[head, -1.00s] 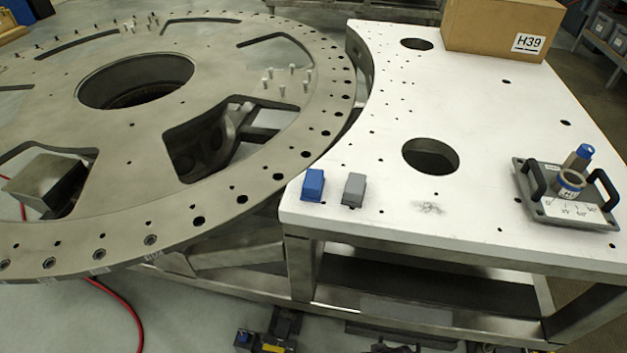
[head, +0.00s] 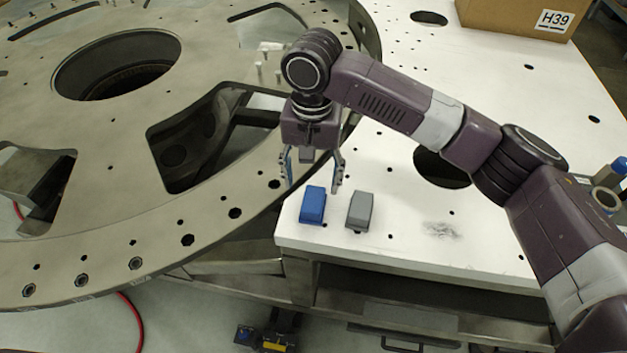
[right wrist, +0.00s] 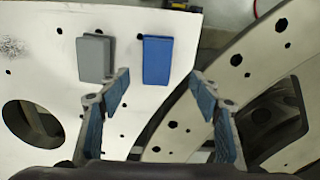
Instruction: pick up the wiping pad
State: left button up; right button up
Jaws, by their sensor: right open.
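Two small pads lie side by side near the front left corner of the white table, a blue pad (head: 313,205) and a grey pad (head: 360,209). I cannot tell from looks alone which one is the wiping pad. My right gripper (head: 313,178) is open and empty, pointing down just behind and above the blue pad. In the right wrist view the blue pad (right wrist: 158,60) lies ahead, between the lines of the two fingertips (right wrist: 159,78). The grey pad (right wrist: 95,58) is partly behind the left finger there. My left gripper is not in view.
The white table (head: 480,130) has holes and a dark smudge (head: 440,230) right of the pads. A large metal turret plate (head: 90,205) borders it at left. A cardboard box (head: 500,15) stands at the back. A tray with a blue-topped item (head: 620,167) is partly hidden by my right arm.

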aim_at(313, 198)
jog(key=shift+w+d+r, duration=0.1)
jog(key=shift+d+r, duration=0.05)
jog(key=shift+r, duration=0.05)
jog(key=f+p, duration=0.1)
jog(key=s+f, duration=0.1)
jog(key=shift+s+f+p, duration=0.25)
jog(key=shift+f+p, duration=0.1)
jog(key=shift+p, duration=0.05)
notch_tip(313, 198, down, 3)
jog(key=shift+w+p, duration=0.15)
jog(key=shift+p, duration=0.35)
jog(key=shift+f, duration=0.6)
jog(key=c, duration=1.3)
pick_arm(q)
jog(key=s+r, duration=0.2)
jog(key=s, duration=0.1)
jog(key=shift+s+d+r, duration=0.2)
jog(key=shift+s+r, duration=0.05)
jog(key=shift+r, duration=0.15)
pick_arm(e)
jog(key=shift+o, duration=0.2)
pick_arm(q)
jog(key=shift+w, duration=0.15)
pick_arm(e)
jog(key=shift+r, duration=0.1)
